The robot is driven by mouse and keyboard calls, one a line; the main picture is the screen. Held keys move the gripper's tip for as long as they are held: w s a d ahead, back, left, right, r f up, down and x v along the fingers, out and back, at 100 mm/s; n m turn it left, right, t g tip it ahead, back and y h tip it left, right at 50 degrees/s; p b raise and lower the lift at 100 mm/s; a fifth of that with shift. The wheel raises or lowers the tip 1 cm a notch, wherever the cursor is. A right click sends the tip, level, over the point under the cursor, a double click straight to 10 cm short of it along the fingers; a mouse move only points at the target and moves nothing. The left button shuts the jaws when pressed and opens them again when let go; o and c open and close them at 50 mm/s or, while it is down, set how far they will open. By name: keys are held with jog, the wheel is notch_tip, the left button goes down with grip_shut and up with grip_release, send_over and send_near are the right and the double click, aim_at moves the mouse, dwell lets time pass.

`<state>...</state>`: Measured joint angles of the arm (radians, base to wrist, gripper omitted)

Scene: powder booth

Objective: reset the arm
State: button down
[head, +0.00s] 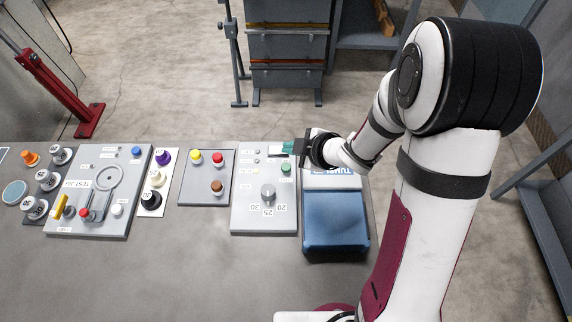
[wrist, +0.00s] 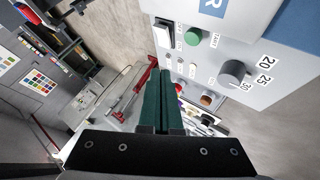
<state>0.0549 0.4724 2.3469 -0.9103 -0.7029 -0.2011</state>
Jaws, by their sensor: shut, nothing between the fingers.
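My gripper (head: 287,147) is at the back edge of the grey panel with the dial, at the right part of the table in the head view. In the wrist view its two dark green fingers (wrist: 160,100) lie together, shut and empty. My white arm comes in from the right. The grey dial panel (head: 246,216) carries a grey knob (head: 268,192), a green button (head: 286,168) and printed numbers. The knob (wrist: 233,72) and the green button (wrist: 193,36) also show in the wrist view, to the right of the fingers. I cannot tell whether the fingers touch the panel.
A blue box-like unit (head: 336,222) stands right of the dial panel, under my wrist. A panel with yellow, red and brown buttons (head: 205,188) and a test panel (head: 122,205) stand to the left. The table front (head: 180,270) is clear. A grey cabinet (head: 287,50) stands behind.

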jog(key=d+r+m+h, duration=0.2)
jog(key=d, duration=0.1)
jog(key=d+r+m+t+h, duration=0.1)
jog(key=d+m, duration=0.1)
jog(key=shift+w+d, duration=0.2)
jog(key=shift+w, duration=0.05)
jog(key=s+d+r+m+g+h, duration=0.3)
jog(key=s+d+r+m+h, duration=0.2)
jog(key=s+d+m, duration=0.4)
jog(key=s+a+r+m+g+y, duration=0.1)
jog(key=s+a+m, duration=0.3)
jog(key=s, duration=0.5)
jog(key=s+a+r+m+g+y, duration=0.2)
jog(key=s+a+m+g, duration=0.2)
jog(key=s, duration=0.5)
jog(key=shift+s+a+r+m+y, duration=0.3)
jog(key=shift+s+a+r+m, duration=0.1)
jog(key=shift+m, duration=0.6)
